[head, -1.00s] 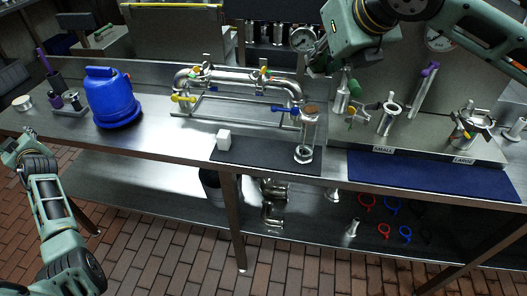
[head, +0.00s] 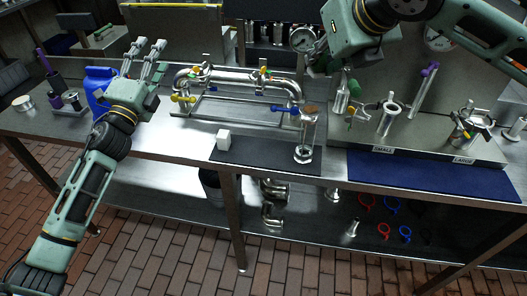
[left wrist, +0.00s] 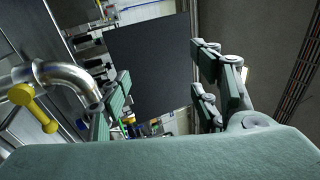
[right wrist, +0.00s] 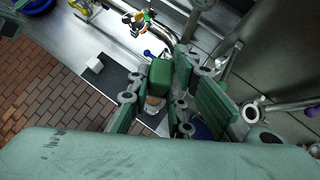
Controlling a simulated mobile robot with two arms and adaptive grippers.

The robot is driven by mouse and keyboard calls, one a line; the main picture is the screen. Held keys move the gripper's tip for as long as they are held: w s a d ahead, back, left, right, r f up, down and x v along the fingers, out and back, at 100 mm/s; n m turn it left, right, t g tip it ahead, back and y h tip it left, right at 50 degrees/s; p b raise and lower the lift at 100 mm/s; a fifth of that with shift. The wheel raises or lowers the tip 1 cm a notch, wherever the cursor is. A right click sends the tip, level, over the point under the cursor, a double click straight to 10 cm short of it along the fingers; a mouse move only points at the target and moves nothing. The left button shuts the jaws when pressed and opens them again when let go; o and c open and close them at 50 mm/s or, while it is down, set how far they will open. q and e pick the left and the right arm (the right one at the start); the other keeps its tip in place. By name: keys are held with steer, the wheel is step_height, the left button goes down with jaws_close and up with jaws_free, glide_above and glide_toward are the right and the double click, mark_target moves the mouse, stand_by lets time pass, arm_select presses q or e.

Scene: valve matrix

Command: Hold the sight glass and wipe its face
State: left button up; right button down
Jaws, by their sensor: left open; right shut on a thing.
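The sight glass (head: 306,135) stands upright on the dark mat at the bench's front, a clear cylinder with metal ends and a brown patch at its top. It also shows below my right gripper in the right wrist view (right wrist: 154,104). A small white block (head: 223,139) lies on the same mat, to its left. My left gripper (head: 150,58) is open and empty, raised over the bench's left part near the blue container. My right gripper (right wrist: 160,88) is above the sight glass, shut on a dark green thing (right wrist: 160,72); the contact is partly hidden.
A steel pipe assembly (head: 235,80) with yellow and blue handles stands behind the mat. The blue container (head: 97,92) is partly hidden by my left arm. Metal fittings stand on a rack behind the blue mat (head: 430,178). Bare bench lies left of the white block.

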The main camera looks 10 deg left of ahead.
arm_select(q)
steer(key=s+d+f+m+g+h, duration=0.2)
steer(key=d+f+m+h, duration=0.2)
steer(key=d+m, duration=0.4)
steer(key=s+d+f+m+g+h, duration=0.3)
steer(key=d+m+h, duration=0.25)
steer(key=d, duration=0.55)
steer(key=m+g+h, duration=0.3)
steer(key=m+g, duration=0.3)
steer(key=m, duration=0.7)
glide_toward(299, 140)
steer(key=x, duration=1.2)
steer(key=shift+w, duration=0.15)
jaws_close()
